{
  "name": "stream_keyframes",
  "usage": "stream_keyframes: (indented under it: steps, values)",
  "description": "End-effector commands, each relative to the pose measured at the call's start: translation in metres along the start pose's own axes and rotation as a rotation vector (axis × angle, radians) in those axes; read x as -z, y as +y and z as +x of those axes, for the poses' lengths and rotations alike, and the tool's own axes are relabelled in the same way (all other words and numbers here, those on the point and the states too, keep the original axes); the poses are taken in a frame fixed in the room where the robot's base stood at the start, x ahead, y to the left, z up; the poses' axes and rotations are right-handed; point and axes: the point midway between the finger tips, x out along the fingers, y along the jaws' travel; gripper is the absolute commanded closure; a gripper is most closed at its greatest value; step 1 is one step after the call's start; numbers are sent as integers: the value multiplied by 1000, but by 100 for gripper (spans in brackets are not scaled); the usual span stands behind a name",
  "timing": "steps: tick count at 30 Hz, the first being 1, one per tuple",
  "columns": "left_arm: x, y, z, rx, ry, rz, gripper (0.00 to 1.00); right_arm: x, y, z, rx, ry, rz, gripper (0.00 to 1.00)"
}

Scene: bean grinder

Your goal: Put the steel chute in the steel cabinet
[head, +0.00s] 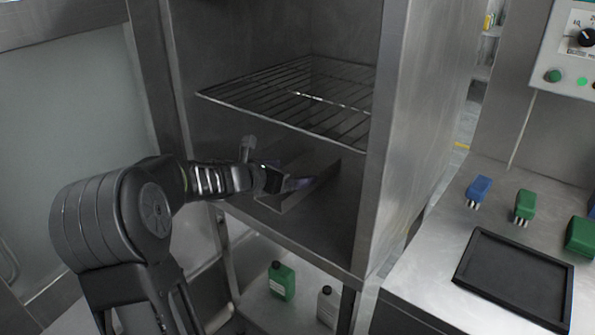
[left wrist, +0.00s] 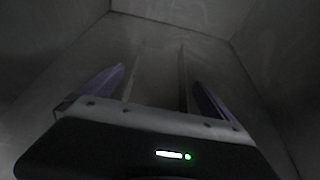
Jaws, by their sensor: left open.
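The steel cabinet (head: 385,215) stands open at the front, with a wire shelf across its middle. The grey steel chute (head: 293,200) lies on the floor of the compartment below that shelf, partly hidden by my left gripper (head: 288,184). In the left wrist view the chute (left wrist: 159,78) is a channel with two thin upright walls, pointing away from me. The purple-tinted fingers of my left gripper (left wrist: 158,92) are spread, one on each side of the chute, with gaps to its walls. My right gripper is not in view.
The wire shelf (head: 305,97) is close above my left arm. Under the cabinet stand a green bottle (head: 281,281) and a grey-white bottle (head: 327,306).

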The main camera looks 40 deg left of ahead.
Motion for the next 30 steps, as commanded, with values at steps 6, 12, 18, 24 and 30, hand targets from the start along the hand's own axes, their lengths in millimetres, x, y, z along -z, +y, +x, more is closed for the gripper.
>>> stream_keyframes:
  steps: [6,12,18,24,30]
  values:
    - [-2,0,-47,-3,-2,0,0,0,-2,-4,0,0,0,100]
    - [0,0,-72,-1,0,0,0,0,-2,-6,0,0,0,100]
    - [0,0,-76,0,0,-2,0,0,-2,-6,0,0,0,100]
    - [0,0,-76,0,0,-2,0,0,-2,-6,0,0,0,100]
    - [0,0,-76,0,0,-1,0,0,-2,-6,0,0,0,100]
